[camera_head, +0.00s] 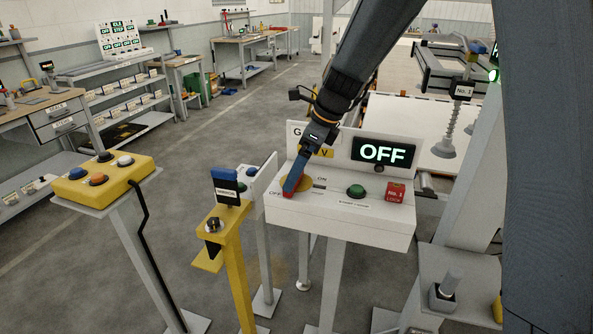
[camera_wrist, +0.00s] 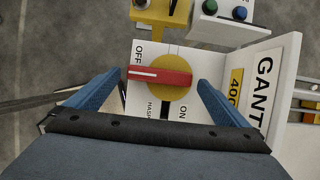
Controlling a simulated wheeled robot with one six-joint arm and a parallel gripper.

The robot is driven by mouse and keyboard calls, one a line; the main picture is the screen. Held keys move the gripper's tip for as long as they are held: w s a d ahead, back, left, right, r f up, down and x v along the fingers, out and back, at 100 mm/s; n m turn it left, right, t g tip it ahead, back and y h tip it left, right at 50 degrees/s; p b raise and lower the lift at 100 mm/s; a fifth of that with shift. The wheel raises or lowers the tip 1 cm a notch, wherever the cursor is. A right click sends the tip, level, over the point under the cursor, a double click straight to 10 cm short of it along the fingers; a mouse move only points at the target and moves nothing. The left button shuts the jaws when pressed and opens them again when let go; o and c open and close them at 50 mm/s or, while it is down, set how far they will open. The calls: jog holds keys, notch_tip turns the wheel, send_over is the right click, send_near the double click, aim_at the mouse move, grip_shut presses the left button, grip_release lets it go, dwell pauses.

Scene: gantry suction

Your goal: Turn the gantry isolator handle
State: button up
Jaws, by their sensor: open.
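The isolator handle (camera_wrist: 160,76) is a red bar on a round yellow plate (camera_wrist: 172,94). In the wrist view it lies crosswise, with its white-marked end at the left near the OFF label; the ON label is below right. My gripper (camera_wrist: 159,81) is open, with one blue finger beyond each end of the handle and no visible contact. In the head view my gripper (camera_head: 296,181) reaches down to the white control box (camera_head: 335,222), hiding part of the handle (camera_head: 288,195). The display (camera_head: 383,152) behind reads OFF.
The upright GANTRY sign panel (camera_wrist: 262,85) stands close to my right finger. A yellow post (camera_head: 233,260) and yellow button box (camera_head: 103,178) stand left.

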jog(key=shift+x, duration=1.15)
jog(key=c, duration=1.3)
jog(key=shift+d, duration=0.15)
